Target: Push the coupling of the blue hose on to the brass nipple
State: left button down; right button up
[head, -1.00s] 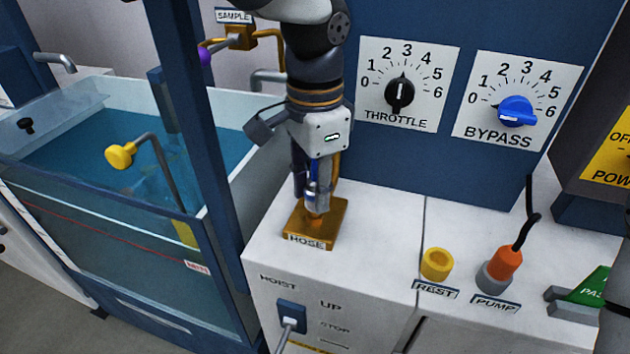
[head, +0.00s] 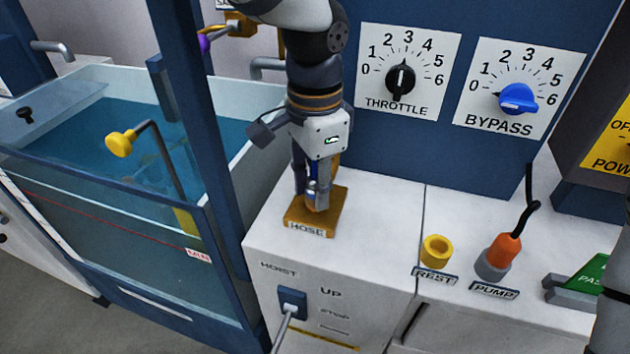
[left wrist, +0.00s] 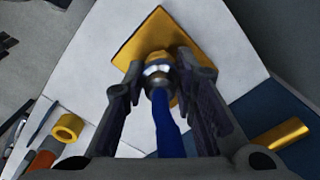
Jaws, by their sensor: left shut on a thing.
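My left gripper (head: 316,198) points down over the brass plate (head: 326,222) labelled HOSE. It is shut on the silver coupling (left wrist: 159,73) of the blue hose (left wrist: 167,125), with one finger on each side in the left wrist view. The hose runs back from the coupling between the fingers. The brass nipple (left wrist: 158,57) shows just beyond the coupling's end, in line or nearly so, on the brass plate (left wrist: 140,42). The coupling's end is at or very close to the nipple; I cannot tell how far it is on. My right gripper is not in view.
A yellow REST ring (head: 436,249) and an orange PUMP plug (head: 506,247) with a black cable stand to the right on the white bench. A blue post (head: 193,110) and water tank (head: 90,140) are left. The dial panel (head: 440,150) rises behind.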

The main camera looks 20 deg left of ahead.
aim_at(315, 184)
pick_arm(q)
jog(key=c, duration=1.2)
grip_release()
jog(key=shift+f, duration=0.15)
notch_tip(315, 184, up, 12)
jog(key=shift+r, duration=0.1)
